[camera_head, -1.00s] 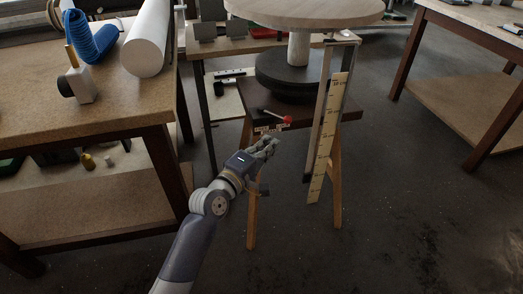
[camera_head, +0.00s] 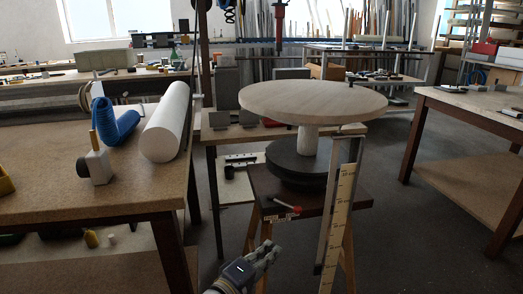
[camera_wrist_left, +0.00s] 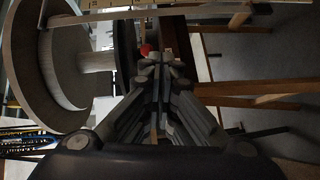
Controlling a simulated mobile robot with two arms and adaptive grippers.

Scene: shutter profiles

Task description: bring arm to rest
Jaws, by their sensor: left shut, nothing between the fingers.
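My left gripper (camera_head: 268,250) is at the lower middle of the head view, in front of and below a wooden stand. It is shut and empty. In the left wrist view its fingers (camera_wrist_left: 160,68) meet in the middle of the picture. The stand carries a dark round base (camera_head: 296,166) and a round pale wooden disc (camera_head: 314,102) on a short post. A lever with a red knob (camera_head: 296,209) sticks out at the stand's front, just above and beyond my fingers. My right gripper is in neither view.
A pale measuring scale (camera_head: 338,215) hangs at the stand's right side. A workbench (camera_head: 60,195) at left holds a white cylinder (camera_head: 165,128), a blue curved tube (camera_head: 112,122) and a small white block (camera_head: 97,168). Another table (camera_head: 470,100) stands at right. Floor between is clear.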

